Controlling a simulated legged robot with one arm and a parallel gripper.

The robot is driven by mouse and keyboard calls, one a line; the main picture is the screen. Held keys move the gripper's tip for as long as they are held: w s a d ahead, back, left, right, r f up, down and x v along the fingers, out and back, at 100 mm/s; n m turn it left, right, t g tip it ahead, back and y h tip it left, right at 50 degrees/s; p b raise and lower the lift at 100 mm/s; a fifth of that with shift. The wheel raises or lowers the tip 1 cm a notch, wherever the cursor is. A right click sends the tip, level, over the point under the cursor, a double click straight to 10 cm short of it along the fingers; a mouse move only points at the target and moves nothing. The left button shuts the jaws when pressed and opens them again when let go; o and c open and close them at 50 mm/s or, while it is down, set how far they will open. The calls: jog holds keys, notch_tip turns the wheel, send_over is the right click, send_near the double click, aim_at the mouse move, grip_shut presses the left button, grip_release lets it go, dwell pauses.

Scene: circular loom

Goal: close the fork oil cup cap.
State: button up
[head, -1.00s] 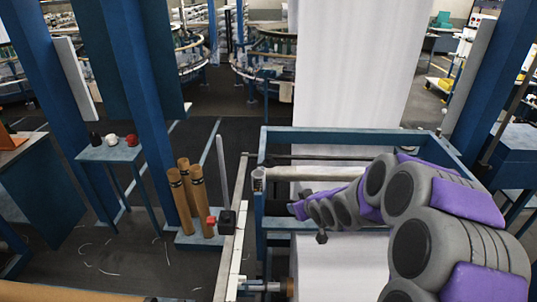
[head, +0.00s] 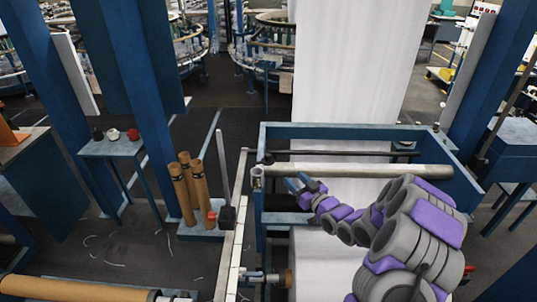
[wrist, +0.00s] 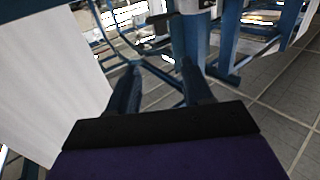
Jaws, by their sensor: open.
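My gripper (head: 297,181) is open and empty over the left part of the blue roller frame, with its fingers pointing left. In the wrist view its two dark fingers (wrist: 157,75) are spread with a clear gap. A small grey open fork-like fitting (head: 257,176) stands at the roller's left end, left of my fingertips and apart from them. A small dark knob (head: 268,158) shows just above it. In the wrist view a pale fitting (wrist: 188,5) with a dark bar shows beyond the fingers at the top. I cannot tell for sure which part is the cap.
The blue frame (head: 350,130) and a pale roller (head: 370,170) lie around my arm. White fabric (head: 350,60) hangs behind. Brown tubes (head: 185,190) stand on a stand to the left. A small blue table (head: 112,147) is farther left.

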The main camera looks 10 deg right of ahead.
aim_at(270, 157)
jog(key=p+x, duration=0.1)
jog(key=x, duration=1.6)
jog(key=shift+w+a, duration=0.15)
jog(key=shift+a, duration=0.05)
jog(key=shift+c, duration=0.5)
grip_shut()
